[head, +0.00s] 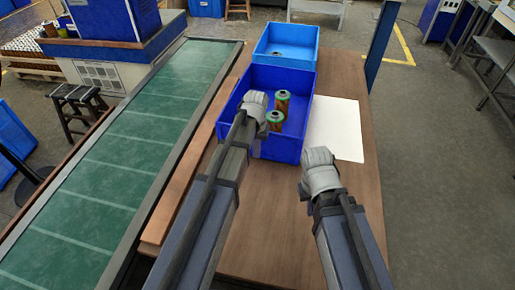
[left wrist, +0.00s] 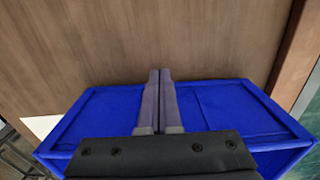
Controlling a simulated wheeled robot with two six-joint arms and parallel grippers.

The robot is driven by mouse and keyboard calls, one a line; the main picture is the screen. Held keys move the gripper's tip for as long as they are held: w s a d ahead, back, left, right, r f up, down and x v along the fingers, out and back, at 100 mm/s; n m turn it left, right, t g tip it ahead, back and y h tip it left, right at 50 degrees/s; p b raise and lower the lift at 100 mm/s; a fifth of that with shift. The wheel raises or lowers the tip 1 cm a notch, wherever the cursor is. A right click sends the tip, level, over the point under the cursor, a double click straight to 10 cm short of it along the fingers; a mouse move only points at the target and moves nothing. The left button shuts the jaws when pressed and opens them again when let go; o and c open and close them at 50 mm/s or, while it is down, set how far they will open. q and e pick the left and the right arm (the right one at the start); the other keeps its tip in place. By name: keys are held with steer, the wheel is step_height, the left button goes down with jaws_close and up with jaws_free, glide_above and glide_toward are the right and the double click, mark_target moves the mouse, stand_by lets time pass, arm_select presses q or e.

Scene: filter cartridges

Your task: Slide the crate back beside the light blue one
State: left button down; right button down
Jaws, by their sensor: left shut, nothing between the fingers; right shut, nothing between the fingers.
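The dark blue crate (head: 292,147) stands on the wooden table with two green-ended brown cartridges, a farther one (head: 283,101) and a nearer one (head: 275,121), upright inside. The light blue crate (head: 287,45) is right behind it, and any gap between them is hard to tell. My left gripper (head: 254,100) is over the left part of the dark blue crate. In the left wrist view its fingers (left wrist: 160,75) are shut and empty, above the dark blue crate (left wrist: 90,112). My right gripper (head: 319,158) is shut and empty, over the table right of the crate's near corner.
A white sheet (head: 337,130) lies on the table right of the dark blue crate. A wooden strip (head: 190,180) runs along the table's left edge, with a green conveyor (head: 130,150) beyond. The near table (head: 265,230) between my arms is bare.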

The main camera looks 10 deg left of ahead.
arm_select(q)
step_height(320, 180, up, 8)
steer(key=p, duration=0.7)
steer(key=s+d+m, duration=0.1)
steer(key=s+d, duration=0.2)
steer(key=s, duration=0.3)
steer(key=s+d+m, duration=0.1)
steer(key=s+d, duration=0.2)
steer(key=s, duration=0.3)
steer(key=s+d+m+y, duration=0.1)
steer(key=s+d, duration=0.2)
steer(key=s, duration=0.4)
